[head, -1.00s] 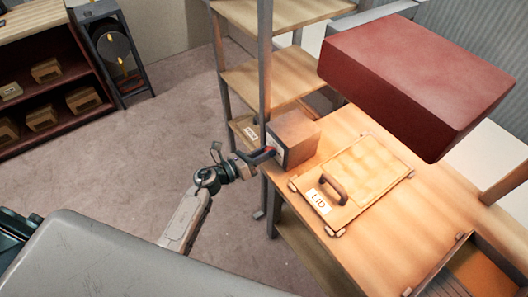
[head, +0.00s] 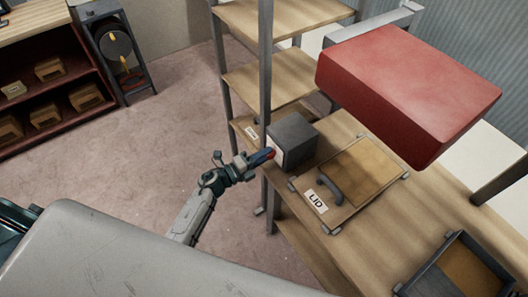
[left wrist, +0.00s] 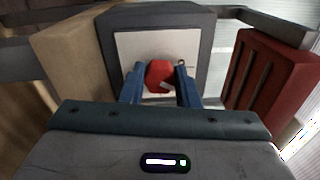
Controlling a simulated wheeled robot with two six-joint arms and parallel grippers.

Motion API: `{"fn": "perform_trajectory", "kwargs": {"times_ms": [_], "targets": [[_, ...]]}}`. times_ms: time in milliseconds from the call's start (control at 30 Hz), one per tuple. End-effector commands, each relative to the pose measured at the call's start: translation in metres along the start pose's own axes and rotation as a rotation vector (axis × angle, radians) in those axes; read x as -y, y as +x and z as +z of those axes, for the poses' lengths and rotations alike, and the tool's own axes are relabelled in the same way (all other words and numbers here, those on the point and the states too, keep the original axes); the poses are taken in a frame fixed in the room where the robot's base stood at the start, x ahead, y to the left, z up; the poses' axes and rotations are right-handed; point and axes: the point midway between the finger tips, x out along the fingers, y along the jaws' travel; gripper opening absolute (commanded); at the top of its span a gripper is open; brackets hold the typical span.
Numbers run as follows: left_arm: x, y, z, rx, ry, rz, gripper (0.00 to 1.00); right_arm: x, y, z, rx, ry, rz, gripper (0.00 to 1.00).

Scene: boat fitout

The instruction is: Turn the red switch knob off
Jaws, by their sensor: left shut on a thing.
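The red switch knob (left wrist: 160,75) sits on the pale front plate (left wrist: 128,50) of a dark grey box. That box (head: 293,137) stands at the left end of the wooden workbench in the head view. My left gripper (left wrist: 161,82) is shut on the knob, with one blue finger on each side of it. In the head view the left gripper (head: 266,156) reaches the box front from the left, and only a little red shows at its tips. A pale mark shows low on the knob in the left wrist view. My right gripper is not in view.
A lid (head: 359,182) with a handle and a "LID" label lies on the workbench beside the box. A large red block (head: 405,90) is above the bench. An open tray (head: 437,262) is at lower right. A shelf post (head: 265,80) stands close to the gripper.

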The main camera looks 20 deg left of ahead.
Motion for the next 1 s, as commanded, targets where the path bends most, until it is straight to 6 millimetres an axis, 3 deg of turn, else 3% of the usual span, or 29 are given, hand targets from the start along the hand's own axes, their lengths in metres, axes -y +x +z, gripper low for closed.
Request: {"fn": "perform_trajectory", "kwargs": {"times_ms": [500, 1000], "targets": [[0.000, 0.000, -0.001, 0.018, -0.406, -0.007, 0.06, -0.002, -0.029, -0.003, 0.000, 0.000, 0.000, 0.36], [-0.002, 0.000, -0.001, 0.023, -0.531, -0.010, 0.06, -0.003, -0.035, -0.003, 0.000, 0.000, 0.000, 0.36]]}}
